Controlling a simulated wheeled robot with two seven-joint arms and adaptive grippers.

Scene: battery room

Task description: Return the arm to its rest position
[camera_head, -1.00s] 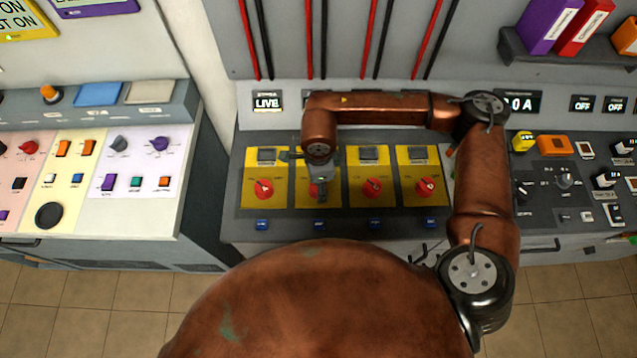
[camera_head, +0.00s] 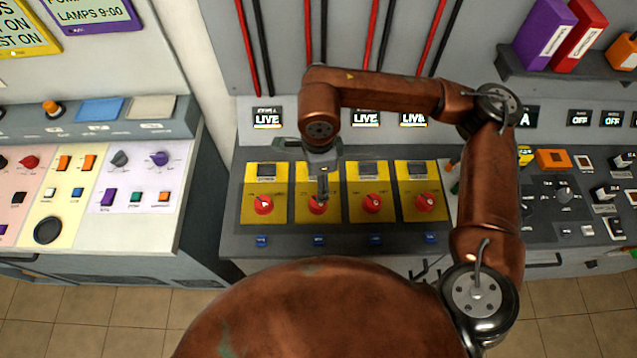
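My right arm comes in from the right and reaches across the console. Its gripper (camera_head: 322,192) points down over the second yellow panel from the left, just above the red knob (camera_head: 317,205) there. The fingers look close together, but I cannot tell their opening or whether they touch the knob. The other red knobs, first (camera_head: 263,205), third (camera_head: 371,204) and fourth (camera_head: 424,202), stand clear of the gripper. My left gripper is not in view.
Lit LIVE displays (camera_head: 267,118) line the panel behind the arm, which partly covers the row. Red and black cables (camera_head: 371,40) run up the back wall. A shelf with purple (camera_head: 543,32) and red (camera_head: 579,35) binders is at upper right. A pale console (camera_head: 140,200) stands at left.

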